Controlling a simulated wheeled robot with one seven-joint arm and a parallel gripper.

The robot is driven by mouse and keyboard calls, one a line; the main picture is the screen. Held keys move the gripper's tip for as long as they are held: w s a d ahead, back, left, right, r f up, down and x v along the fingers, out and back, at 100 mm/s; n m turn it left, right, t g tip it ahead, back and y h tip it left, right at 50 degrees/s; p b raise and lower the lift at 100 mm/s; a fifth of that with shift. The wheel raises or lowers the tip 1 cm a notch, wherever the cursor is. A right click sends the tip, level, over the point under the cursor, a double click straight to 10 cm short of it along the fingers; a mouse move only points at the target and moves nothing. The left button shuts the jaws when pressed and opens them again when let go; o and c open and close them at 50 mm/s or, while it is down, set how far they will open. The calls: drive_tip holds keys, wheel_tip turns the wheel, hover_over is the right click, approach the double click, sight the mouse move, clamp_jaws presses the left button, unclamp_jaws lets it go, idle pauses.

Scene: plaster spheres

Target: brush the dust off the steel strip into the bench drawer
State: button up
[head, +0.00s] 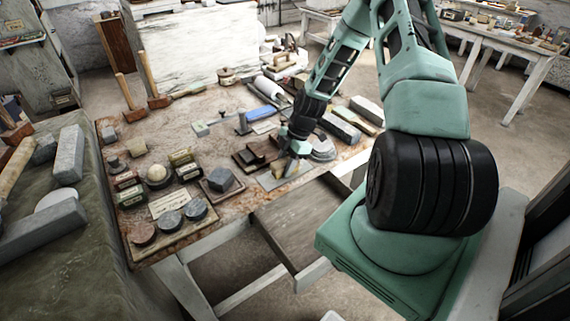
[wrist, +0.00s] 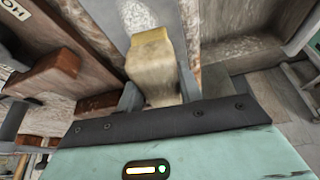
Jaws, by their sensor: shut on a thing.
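My gripper (head: 296,151) is shut on a pale wooden brush (wrist: 154,74), with a dark finger on each side of it. In the head view the brush (head: 291,169) points down at the bench's front edge, over or on the grey steel strip (head: 268,182). The strip (wrist: 138,14) also shows beyond the brush in the wrist view, with pale speckled dust on it. I cannot tell whether the brush touches the strip. The bench drawer (head: 298,222) is pulled open below the front edge. Its inside looks bare. The gripper hides part of the strip.
Dark reddish wooden blocks (head: 254,153) lie just left of the gripper. A dark stone in a tray (head: 220,181) stands further left. Mallets (head: 152,88), grey blocks (head: 340,127) and several small items crowd the bench. Open space lies in front of the drawer.

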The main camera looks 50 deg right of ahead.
drive_tip(key=shift+s+d, duration=0.15)
drive_tip(key=shift+d, duration=0.4)
drive_tip(key=shift+s+d, duration=0.15)
drive_tip(key=shift+d, duration=0.35)
drive_tip(key=shift+w+a, duration=0.2)
drive_tip(key=shift+a, duration=0.5)
drive_tip(key=shift+w+a, duration=0.25)
drive_tip(key=shift+a, duration=0.5)
drive_tip(key=shift+w+a, duration=0.2)
drive_tip(key=shift+a, duration=0.5)
drive_tip(key=shift+d, duration=0.1)
